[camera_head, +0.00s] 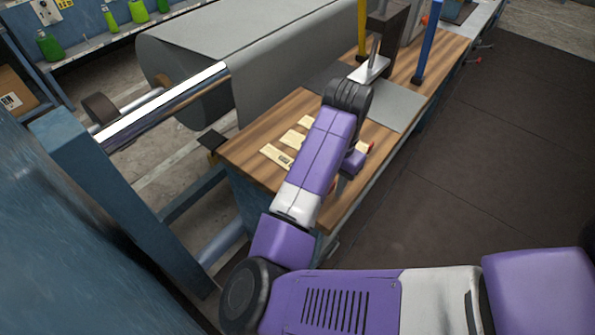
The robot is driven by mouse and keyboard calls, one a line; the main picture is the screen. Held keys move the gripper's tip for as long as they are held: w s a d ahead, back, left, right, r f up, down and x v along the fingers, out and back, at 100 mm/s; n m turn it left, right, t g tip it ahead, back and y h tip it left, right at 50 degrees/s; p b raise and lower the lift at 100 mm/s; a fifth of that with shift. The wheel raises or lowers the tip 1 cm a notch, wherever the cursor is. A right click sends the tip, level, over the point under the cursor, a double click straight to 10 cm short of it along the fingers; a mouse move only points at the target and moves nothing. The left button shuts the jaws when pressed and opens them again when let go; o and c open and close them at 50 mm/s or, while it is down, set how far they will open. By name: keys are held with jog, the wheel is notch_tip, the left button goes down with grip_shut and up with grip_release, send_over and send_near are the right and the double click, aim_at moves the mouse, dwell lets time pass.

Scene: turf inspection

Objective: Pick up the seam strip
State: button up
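Several flat cream pieces lie on the wooden bench top at its near left end. One cream piece (277,156) with small dark marks is nearest the corner, and another cream piece (293,139) lies just beyond it. A third cream piece (306,122) is farther back, partly behind my arm. I cannot tell which, if any, is the seam strip.
The wooden bench (240,150) runs back to the right. A large grey roll (200,50) lies along its left, with a grey sheet (400,107) on top. A blue post (428,45) and yellow post (362,30) stand farther back. Dark floor matting (480,170) is clear at right.

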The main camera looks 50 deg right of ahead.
grip_shut()
jog(key=shift+r, duration=0.15)
